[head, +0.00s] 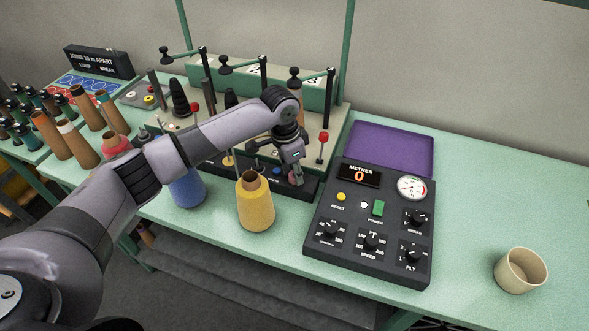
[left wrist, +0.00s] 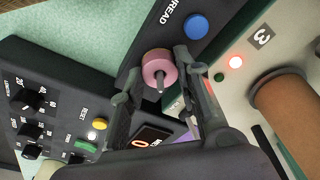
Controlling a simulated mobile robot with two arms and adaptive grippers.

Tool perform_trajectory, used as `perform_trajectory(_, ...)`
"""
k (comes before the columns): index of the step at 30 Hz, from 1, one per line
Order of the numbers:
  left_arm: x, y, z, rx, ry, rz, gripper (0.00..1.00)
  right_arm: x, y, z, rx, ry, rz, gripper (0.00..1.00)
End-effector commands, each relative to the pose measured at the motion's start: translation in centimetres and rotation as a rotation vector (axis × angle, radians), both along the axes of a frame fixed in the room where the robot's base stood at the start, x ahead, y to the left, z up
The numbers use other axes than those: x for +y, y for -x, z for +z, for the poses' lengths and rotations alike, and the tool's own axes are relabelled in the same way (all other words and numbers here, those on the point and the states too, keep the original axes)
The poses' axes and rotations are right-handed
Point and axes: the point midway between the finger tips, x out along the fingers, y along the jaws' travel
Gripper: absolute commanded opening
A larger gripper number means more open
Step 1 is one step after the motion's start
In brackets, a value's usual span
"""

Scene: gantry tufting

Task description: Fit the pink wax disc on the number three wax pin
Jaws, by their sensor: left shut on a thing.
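The pink wax disc (left wrist: 153,66) shows between my left fingertips in the left wrist view. A grey pin (left wrist: 159,88) shows at the disc's centre, and the disc appears to be around it; how far down it sits I cannot tell. My left gripper (left wrist: 161,62) is shut on the disc, over the black strip (left wrist: 139,41) lettered THREAD. In the head view my left gripper (head: 294,177) is low at the strip's right end, and a bit of pink shows there. A blue disc (left wrist: 195,27) is on the same strip. My right gripper is out of view.
The black metre box (head: 335,205) stands close right of the gripper, with a purple tray (head: 390,142) behind it. Yellow (head: 256,208) and blue (head: 187,190) yarn cones stand in front. A cup (head: 520,270) is at far right. A number 3 label (left wrist: 262,37) is near a brown cone (left wrist: 293,105).

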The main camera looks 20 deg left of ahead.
Motion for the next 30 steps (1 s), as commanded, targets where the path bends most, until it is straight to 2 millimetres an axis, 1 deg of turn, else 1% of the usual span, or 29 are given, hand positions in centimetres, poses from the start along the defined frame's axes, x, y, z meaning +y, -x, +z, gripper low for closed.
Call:
perform_trajectory(4,0.0,0.0,0.0,0.0,0.0,0.0,0.16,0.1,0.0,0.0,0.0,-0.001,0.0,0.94)
perform_trajectory(5,0.0,0.0,0.0,0.0,0.0,0.0,0.31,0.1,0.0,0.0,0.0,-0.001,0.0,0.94)
perform_trajectory(15,0.0,0.0,0.0,0.0,0.0,0.0,0.53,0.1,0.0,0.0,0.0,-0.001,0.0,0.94)
perform_trajectory(21,0.0,0.0,0.0,0.0,0.0,0.0,0.53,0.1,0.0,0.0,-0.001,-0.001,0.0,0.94)
perform_trajectory(25,0.0,0.0,0.3,0.0,0.0,0.0,0.53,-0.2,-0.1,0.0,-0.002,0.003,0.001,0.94)
perform_trajectory(28,0.1,0.1,1.2,-0.001,0.0,0.001,0.53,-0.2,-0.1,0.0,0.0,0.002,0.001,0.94)
perform_trajectory(30,0.2,0.2,2.3,-0.003,0.0,0.0,0.53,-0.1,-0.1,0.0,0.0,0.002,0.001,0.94)
